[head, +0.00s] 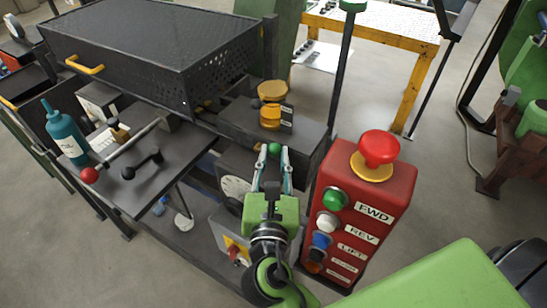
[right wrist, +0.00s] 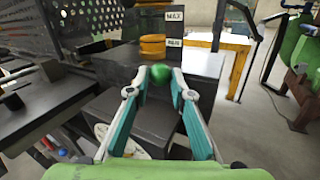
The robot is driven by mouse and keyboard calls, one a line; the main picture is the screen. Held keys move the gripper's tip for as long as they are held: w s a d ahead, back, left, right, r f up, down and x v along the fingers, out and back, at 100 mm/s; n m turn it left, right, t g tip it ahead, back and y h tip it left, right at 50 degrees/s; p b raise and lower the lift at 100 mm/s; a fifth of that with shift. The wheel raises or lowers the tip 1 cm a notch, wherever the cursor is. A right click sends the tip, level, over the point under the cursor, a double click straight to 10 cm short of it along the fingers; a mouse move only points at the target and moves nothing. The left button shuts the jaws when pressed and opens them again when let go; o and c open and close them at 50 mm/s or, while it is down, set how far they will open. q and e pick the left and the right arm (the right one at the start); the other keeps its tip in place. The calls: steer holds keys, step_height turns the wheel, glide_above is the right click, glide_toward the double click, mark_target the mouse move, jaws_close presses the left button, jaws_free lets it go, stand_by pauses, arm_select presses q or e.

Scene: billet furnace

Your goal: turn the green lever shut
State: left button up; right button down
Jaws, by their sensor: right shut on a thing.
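The green lever shows as a green ball knob (head: 274,148) at the front of the dark machine. It also shows in the right wrist view (right wrist: 159,74). My right gripper (head: 273,155) reaches it from the front, with its two teal-padded fingers on either side of the knob, shut on it. In the right wrist view the fingertips (right wrist: 160,75) lie against the knob's left and right sides. The lever's shaft is hidden behind the knob and the fingers. My left gripper is not in view.
A red control box (head: 362,215) with a red mushroom button (head: 379,148) stands close to the right of my right gripper. A yellow cylinder (head: 271,105) stands behind the knob. A red-knobbed rod (head: 89,175) and a teal bottle (head: 66,134) are at the left. A dial (head: 236,188) sits below left.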

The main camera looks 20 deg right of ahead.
mark_target(276, 178)
steer(key=f+m+b, duration=0.1)
steer(key=m+b, duration=0.1)
steer(key=b, duration=0.2)
steer(key=f+m+t+h+b, duration=0.1)
steer(key=f+m+b, duration=0.1)
steer(key=b, duration=0.2)
steer(key=shift+s+d+t, duration=0.15)
steer(key=shift+s+t, duration=0.05)
steer(key=shift+t, duration=0.1)
steer(key=shift+m+h+b, duration=0.5)
steer(key=shift+m+b, duration=0.2)
steer(key=shift+b, duration=0.15)
steer(key=c, duration=2.1)
jaws_free()
steer(key=shift+s, duration=0.1)
steer(key=v, duration=1.2)
